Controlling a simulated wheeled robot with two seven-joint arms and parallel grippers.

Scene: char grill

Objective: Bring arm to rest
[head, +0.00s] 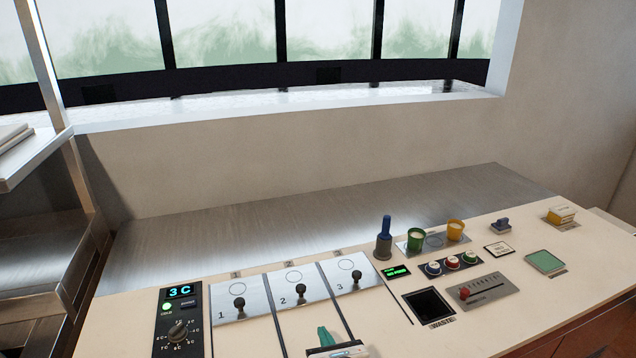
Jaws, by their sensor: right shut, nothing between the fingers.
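My right gripper (327,338) shows only in part at the bottom edge of the head view. Its teal fingertip part and grey body are over the front of the cream counter panel (240,342), just below the plates numbered 2 and 3. It is shut and holds nothing. The rest of my right arm is cut off by the frame's bottom edge. My left gripper is not in view.
A dial unit (178,322) stands left of the three numbered lever plates (293,287). Right of them are a blue-handled tool (384,238), green cup (416,239), yellow cup (456,230), waste opening (429,305) and red slider (465,293). The steel surface (270,220) behind is clear.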

